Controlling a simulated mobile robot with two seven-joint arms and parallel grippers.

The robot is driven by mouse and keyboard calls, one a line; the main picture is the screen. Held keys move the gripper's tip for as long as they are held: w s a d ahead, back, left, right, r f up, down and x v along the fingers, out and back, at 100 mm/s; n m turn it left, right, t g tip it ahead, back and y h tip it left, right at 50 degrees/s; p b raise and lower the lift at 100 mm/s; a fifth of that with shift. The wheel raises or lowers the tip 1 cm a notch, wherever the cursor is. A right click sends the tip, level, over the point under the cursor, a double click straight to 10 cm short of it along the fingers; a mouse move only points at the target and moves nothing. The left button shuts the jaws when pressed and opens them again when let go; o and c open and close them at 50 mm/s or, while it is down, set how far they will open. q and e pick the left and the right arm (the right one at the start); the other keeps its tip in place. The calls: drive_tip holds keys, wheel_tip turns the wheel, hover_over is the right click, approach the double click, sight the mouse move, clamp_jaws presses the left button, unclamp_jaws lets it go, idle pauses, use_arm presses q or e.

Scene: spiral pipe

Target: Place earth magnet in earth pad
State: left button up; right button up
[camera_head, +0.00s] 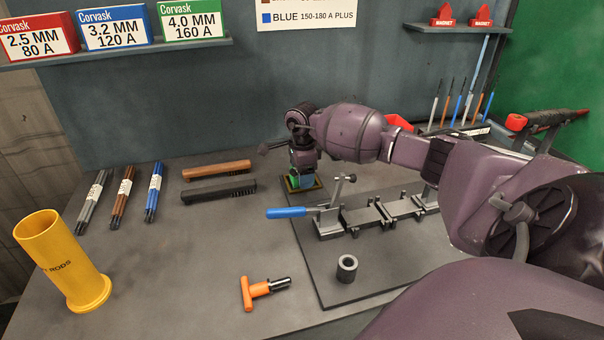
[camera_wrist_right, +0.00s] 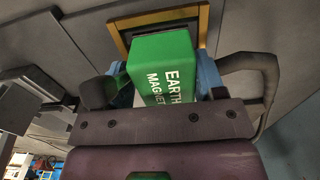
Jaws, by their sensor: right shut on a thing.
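The green earth magnet (camera_wrist_right: 165,70), with white lettering, is between the fingers of my right gripper (camera_wrist_right: 160,88), which is shut on it. In the head view the magnet (camera_head: 293,182) shows small and partly hidden below the right gripper (camera_head: 302,172). In the head view the pad (camera_head: 316,185) lies on the table under the gripper. The magnet is over or at the pad; I cannot tell whether they touch. My left gripper is not in view.
A clamp fixture with a blue handle (camera_head: 287,212) stands close in front of the pad. Two brushes (camera_head: 218,190) lie to its left. A grey pipe piece (camera_head: 347,268), an orange-handled tool (camera_head: 262,290) and a yellow rod holder (camera_head: 62,262) stand or lie nearer. The left-middle table is clear.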

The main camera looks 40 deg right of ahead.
drive_tip(key=o, duration=1.5)
drive_tip(key=shift+o, duration=0.2)
drive_tip(key=shift+r, duration=0.2)
wheel_tip(320, 180, up, 12)
drive_tip(key=shift+p, duration=0.3)
